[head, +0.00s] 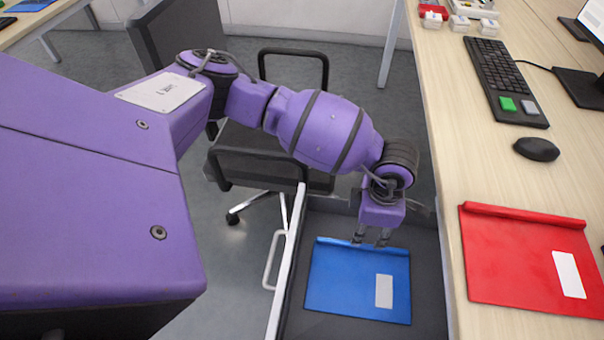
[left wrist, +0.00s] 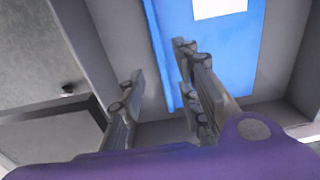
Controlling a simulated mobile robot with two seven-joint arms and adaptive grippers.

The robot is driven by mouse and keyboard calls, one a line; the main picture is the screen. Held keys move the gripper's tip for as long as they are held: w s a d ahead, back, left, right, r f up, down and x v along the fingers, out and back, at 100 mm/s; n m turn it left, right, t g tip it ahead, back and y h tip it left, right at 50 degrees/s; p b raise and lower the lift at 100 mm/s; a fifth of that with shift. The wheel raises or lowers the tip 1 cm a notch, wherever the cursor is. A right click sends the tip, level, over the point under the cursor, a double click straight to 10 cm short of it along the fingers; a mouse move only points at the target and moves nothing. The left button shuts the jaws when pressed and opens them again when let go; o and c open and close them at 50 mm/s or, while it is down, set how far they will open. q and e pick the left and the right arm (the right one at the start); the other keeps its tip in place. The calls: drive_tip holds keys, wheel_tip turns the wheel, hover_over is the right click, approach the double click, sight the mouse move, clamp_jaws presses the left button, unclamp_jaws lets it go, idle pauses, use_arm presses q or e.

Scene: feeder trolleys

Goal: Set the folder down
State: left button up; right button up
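My left gripper (head: 371,239) is at the folder's far edge, where the raised spine runs. In the left wrist view, the gripper's fingers (left wrist: 159,66) are apart with nothing clamped between them. The blue folder (left wrist: 225,55) shows there beyond the right finger, its spine edge in line with the gap. A red folder (head: 525,258) with a white label lies flat on the desk at the right. My right gripper is not in view.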

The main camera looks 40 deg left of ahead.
use_arm(q)
wheel_tip(320, 180, up, 5)
drive_tip(key=shift+w+r, duration=0.1)
drive_tip(key=shift+r, duration=0.05)
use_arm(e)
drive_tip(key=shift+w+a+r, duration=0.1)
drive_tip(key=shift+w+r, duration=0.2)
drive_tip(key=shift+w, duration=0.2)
